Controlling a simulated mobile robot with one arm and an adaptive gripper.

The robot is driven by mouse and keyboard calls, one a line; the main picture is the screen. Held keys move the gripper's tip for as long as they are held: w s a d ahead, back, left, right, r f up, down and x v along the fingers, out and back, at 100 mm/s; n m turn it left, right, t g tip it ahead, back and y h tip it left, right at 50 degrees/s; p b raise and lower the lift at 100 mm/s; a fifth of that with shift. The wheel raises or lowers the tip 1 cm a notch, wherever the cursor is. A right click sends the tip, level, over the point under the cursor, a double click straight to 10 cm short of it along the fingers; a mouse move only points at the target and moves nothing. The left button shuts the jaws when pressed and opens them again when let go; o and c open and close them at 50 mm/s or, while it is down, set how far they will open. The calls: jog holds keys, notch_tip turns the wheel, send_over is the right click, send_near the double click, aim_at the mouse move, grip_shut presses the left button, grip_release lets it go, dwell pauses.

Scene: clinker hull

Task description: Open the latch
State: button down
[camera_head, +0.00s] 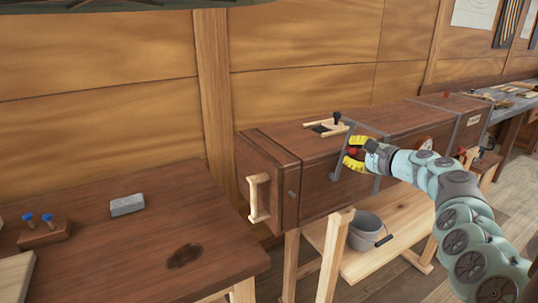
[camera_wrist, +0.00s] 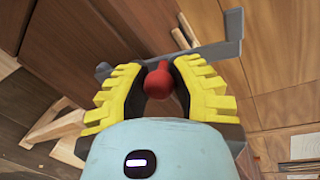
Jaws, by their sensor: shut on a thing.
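A long dark-brown wooden chest (camera_head: 320,180) stands on a pale wooden frame along the wall. A grey metal latch bar (camera_head: 338,165) lies against its front face, and it also crosses behind the fingers in the wrist view (camera_wrist: 217,50). A red knob (camera_wrist: 159,82) sits at the bar. My gripper (camera_head: 354,153), with yellow ribbed fingers, is shut on the red knob, one finger on each side of it. In the head view, the fingers hide most of the knob. My arm covers part of the chest's right half.
A wooden table (camera_head: 140,240) at left holds a grey block (camera_head: 127,205) and a small block with blue-topped pegs (camera_head: 44,233). A pale handle (camera_head: 259,198) is on the chest's near end. A grey bucket (camera_head: 367,231) stands on the shelf below. A workbench (camera_head: 512,105) stands at far right.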

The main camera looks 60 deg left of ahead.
jog(key=shift+w+d+f+m, duration=0.15)
jog(key=shift+w+m, duration=0.25)
jog(key=shift+w, duration=0.05)
jog(key=c, duration=1.1)
grip_release()
jog(key=o, duration=0.4)
jog(key=shift+c, duration=0.2)
jog(key=shift+s, duration=0.1)
jog(key=d+r, duration=0.2)
jog(key=d, duration=0.9)
jog(key=shift+d, duration=0.4)
jog(key=shift+r, duration=0.1)
